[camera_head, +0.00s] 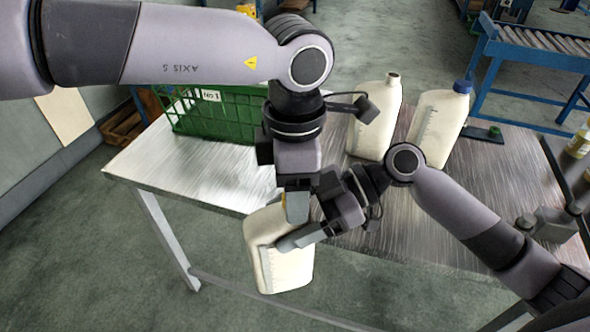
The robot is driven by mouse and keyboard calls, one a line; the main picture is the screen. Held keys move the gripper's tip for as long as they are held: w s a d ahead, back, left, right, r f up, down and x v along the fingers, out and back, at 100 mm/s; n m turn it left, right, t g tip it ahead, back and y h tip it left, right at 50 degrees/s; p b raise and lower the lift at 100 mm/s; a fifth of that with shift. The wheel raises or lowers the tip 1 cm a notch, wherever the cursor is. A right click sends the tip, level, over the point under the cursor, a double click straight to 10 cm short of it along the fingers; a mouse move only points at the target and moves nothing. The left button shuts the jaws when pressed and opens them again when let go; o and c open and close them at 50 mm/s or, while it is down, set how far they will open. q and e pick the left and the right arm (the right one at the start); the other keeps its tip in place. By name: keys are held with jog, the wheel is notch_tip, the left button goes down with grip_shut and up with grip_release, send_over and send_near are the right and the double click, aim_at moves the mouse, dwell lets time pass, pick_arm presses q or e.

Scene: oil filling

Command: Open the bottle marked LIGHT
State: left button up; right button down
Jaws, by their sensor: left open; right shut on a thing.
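A cream bottle (284,271) is held in front of the table's near edge. My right gripper (291,240) is shut on its upper body. My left gripper (297,208) is open and points down over the bottle's top. A small yellow patch shows beside its fingers; I cannot tell whether it is a cap. The bottle's neck is hidden by the grippers. Two more cream bottles stand on the table: one with an uncapped-looking neck (374,124) and one with a blue cap (439,124). No LIGHT marking is readable on any bottle.
A green crate (213,119) stands at the table's back left. The metal table (190,176) is bare at its front left. A small green item (495,131) lies near the right back edge. A grey device (548,222) and a yellowish bottle (580,140) are at the right.

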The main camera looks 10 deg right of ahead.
pick_arm(q)
jog(key=shift+f, duration=0.1)
jog(key=c, duration=1.1)
jog(key=n, duration=0.6)
jog(key=shift+n, duration=0.4)
grip_shut()
jog(key=o, duration=1.1)
grip_release()
jog(key=shift+o, duration=0.2)
